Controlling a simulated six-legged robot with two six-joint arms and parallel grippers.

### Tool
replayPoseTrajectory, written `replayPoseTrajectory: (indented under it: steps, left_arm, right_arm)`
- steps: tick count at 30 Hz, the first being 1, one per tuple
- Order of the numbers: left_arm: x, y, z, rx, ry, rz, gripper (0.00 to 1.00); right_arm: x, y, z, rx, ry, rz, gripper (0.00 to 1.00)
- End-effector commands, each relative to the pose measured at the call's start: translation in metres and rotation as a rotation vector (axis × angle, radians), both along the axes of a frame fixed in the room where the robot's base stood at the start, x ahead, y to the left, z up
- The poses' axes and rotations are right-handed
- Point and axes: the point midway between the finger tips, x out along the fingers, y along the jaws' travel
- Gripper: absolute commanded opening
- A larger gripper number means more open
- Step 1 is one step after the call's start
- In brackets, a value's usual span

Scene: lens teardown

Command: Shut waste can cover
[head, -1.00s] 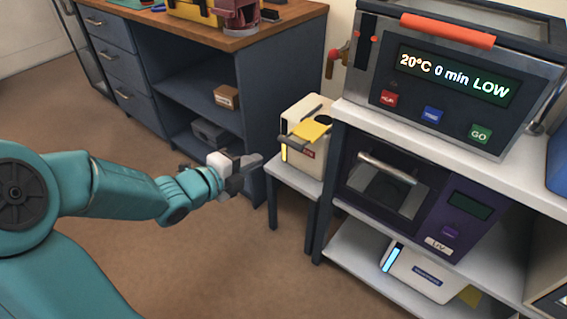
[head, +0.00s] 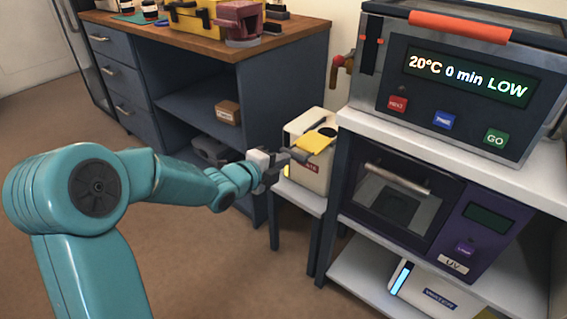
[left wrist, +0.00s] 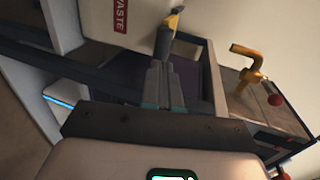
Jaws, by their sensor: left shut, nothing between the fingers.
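The waste can (head: 306,172) is a cream box with a red label, standing on a small white stand. Its yellow cover piece (head: 316,141) shows on top, with a grey bar (head: 297,155) along its near side. How far the cover is open is unclear. My left gripper (head: 283,158) is shut and empty, right by the grey bar at the can's left side. In the left wrist view the shut fingers (left wrist: 165,68) point at the grey bar's end (left wrist: 164,42), with some yellow beyond. I cannot tell whether they touch. The can's label shows there too (left wrist: 121,15). My right gripper is out of view.
A white shelf unit (head: 348,121) with a display device (head: 450,85) and a purple UV box (head: 470,225) stands close on the right. A blue workbench (head: 285,95) is behind. A red-handled tap (head: 340,62) is above the can. Floor at front is clear.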

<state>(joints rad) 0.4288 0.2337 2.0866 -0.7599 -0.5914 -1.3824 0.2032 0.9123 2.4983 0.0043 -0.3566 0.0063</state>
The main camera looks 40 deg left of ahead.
Motion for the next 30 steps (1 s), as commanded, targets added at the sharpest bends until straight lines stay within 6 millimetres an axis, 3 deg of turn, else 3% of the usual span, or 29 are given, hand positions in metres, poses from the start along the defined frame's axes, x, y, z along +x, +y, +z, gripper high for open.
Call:
replayPoseTrajectory:
  steps: [4,17,25,30]
  left_arm:
    - [0.010,-0.001,-0.003,0.001,0.001,0.000,0.00]
    - [0.016,-0.001,-0.004,0.000,0.000,0.000,0.00]
    - [0.074,-0.006,-0.004,0.001,-0.001,-0.002,0.00]
    - [0.095,-0.007,-0.003,0.000,0.000,0.000,0.00]
  right_arm:
    - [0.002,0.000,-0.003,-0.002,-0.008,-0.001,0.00]
    - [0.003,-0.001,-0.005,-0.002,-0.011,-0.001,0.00]
    - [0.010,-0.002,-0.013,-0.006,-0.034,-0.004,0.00]
    - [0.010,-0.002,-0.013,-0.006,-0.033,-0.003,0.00]
